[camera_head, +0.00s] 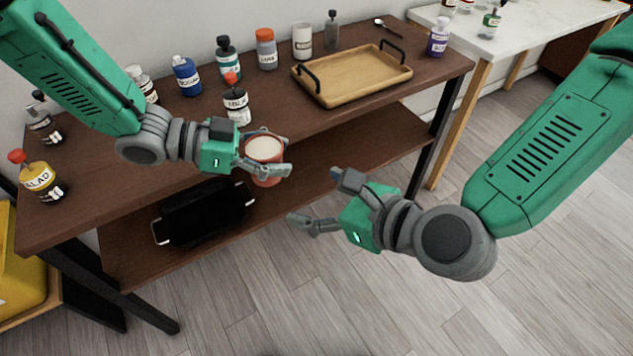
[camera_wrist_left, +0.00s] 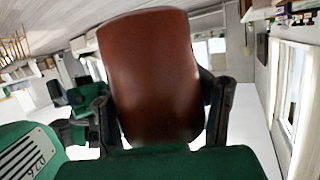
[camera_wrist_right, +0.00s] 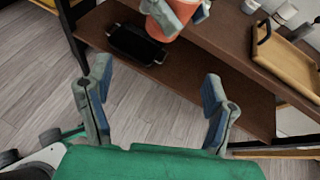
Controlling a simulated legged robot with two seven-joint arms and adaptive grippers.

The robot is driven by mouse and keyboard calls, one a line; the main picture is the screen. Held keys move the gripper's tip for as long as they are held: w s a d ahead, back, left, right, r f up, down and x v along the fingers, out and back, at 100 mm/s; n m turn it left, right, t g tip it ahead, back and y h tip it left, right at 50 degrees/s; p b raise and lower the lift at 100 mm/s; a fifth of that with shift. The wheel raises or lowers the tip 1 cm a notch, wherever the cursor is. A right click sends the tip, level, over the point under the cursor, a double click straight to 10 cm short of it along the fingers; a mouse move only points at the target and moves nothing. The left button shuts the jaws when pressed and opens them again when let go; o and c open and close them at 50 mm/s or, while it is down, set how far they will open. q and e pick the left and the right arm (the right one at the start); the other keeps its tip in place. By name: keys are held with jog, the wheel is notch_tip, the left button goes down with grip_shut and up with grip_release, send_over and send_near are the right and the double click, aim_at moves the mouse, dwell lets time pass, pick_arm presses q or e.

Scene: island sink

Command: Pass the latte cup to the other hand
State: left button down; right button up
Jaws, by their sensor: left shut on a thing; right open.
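The latte cup (camera_head: 264,149) is reddish-brown with a pale, creamy top. My left gripper (camera_head: 284,156) is shut around its sides and holds it upright in front of the shelf unit. In the left wrist view the cup (camera_wrist_left: 152,75) fills the space between the fingers. My right gripper (camera_head: 312,200) is open and empty, lower and to the right of the cup, with its fingers pointing toward it. In the right wrist view the cup (camera_wrist_right: 160,22) shows at the top, beyond the open fingers (camera_wrist_right: 158,105) and apart from them.
A dark wooden shelf unit (camera_head: 400,88) carries several bottles and a wooden tray (camera_head: 378,82). A black tray-like container (camera_head: 203,212) with handles sits on its lower shelf. A white table (camera_head: 540,25) stands at the back right. The floor (camera_head: 300,300) in front is clear.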

jog(key=shift+m, duration=0.6)
jog(key=x, duration=0.4)
jog(key=r+x, duration=0.1)
jog(key=x, duration=0.3)
jog(key=w+r+x, duration=0.1)
jog(key=x, duration=0.3)
jog(key=shift+a, duration=0.3)
jog(key=c, duration=1.5)
pick_arm(q)
jog(key=shift+c, duration=2.4)
grip_release()
pick_arm(e)
jog(key=shift+r+t, duration=0.1)
jog(key=shift+t, duration=0.2)
pick_arm(q)
jog(key=shift+s, duration=0.1)
